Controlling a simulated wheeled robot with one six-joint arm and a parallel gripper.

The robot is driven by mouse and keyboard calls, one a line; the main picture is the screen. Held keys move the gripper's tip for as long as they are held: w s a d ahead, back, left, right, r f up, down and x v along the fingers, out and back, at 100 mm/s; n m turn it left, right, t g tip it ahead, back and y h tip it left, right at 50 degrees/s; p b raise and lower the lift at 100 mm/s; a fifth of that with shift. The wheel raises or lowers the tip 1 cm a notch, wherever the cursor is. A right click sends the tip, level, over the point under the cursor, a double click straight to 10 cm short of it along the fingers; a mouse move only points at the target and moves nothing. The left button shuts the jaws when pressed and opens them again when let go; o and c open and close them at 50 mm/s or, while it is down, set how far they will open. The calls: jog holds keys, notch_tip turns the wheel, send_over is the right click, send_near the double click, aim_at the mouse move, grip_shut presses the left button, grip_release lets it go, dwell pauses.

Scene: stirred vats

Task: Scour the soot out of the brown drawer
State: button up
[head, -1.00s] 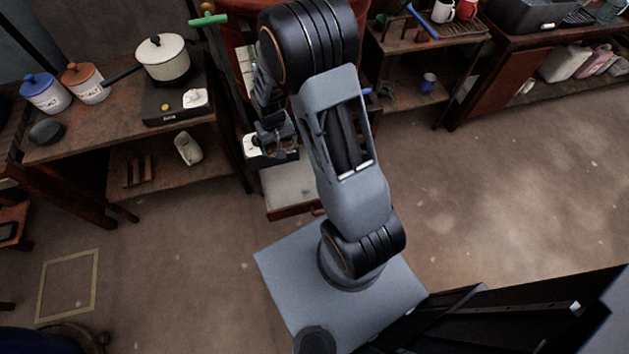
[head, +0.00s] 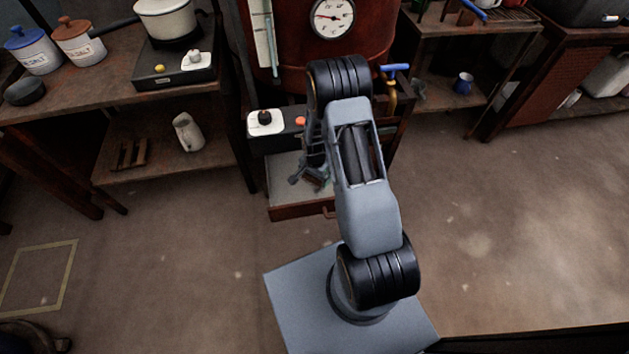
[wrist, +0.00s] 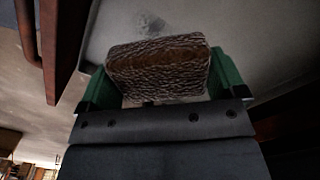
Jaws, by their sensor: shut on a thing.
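The brown drawer (head: 300,211) stands pulled out below the vat, with a pale grey inside; its brown front wall (wrist: 56,45) and pale floor (wrist: 245,40) fill much of the wrist view. A dark smudge of soot (wrist: 150,22) lies on that floor, just beyond the pad; the pad may hide more. My gripper (head: 316,180) is over the drawer's inside. In the wrist view, the green fingers of my gripper (wrist: 160,88) are shut on a brown, rough scouring pad (wrist: 160,62). I cannot tell whether the pad touches the floor.
A control panel with a white switch plate (head: 265,122) sits above the drawer, close to my arm. The red-brown vat (head: 285,45) with its dial (head: 333,17) rises behind. A bench (head: 60,95) with jars and a pot stands left.

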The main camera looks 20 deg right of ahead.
aim_at(315, 191)
jog(key=shift+f+b, duration=2.55)
jog(key=shift+f, duration=1.2)
jog(key=shift+d+f, duration=0.15)
jog(key=shift+f, duration=0.15)
jog(key=shift+s+d+r, duration=0.1)
jog(key=shift+d, duration=0.25)
jog(key=shift+s+d, duration=0.2)
jog(key=shift+d, duration=0.6)
jog(key=shift+s+d, duration=0.15)
jog(key=shift+d, duration=0.6)
jog(key=shift+a, duration=0.25)
jog(key=a, duration=0.3)
jog(key=shift+w+a, duration=0.25)
jog(key=shift+w, duration=0.15)
notch_tip(315, 191, up, 2)
jog(key=shift+w+a+r+p, duration=0.1)
jog(key=shift+r+p, duration=0.05)
jog(key=shift+p, duration=0.6)
jog(key=shift+r+p, duration=0.3)
jog(key=shift+r, duration=0.05)
jog(key=shift+r+p, duration=1.75)
jog(key=shift+r, duration=0.7)
